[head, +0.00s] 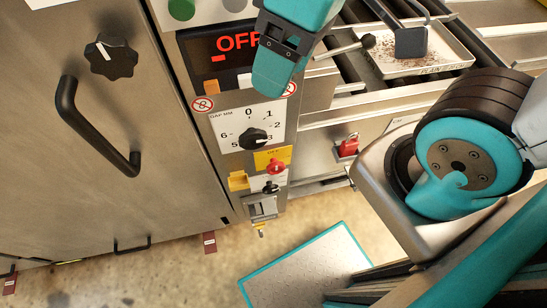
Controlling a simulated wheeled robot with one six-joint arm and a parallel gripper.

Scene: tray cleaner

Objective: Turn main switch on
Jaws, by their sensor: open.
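A red rotary switch (276,166) sits on a yellow plate (271,157) low on the machine's control panel. Small lettering above it appears to read OFF. A dark display (215,58) higher up shows OFF in red. My teal gripper (270,84) is in front of the panel's upper part, over the display's right side and above the red switch, apart from it. It is open, with no object visible in it. Its fingers overlap in this view, so the gap is hard to see.
A numbered dial (255,138) is just above the switch, with a yellow block (238,180) and black knob (270,187) close by. A red padlock (348,146) hangs to the right. A door handle (95,128) projects at left. A tray (440,57) with crumbs lies upper right.

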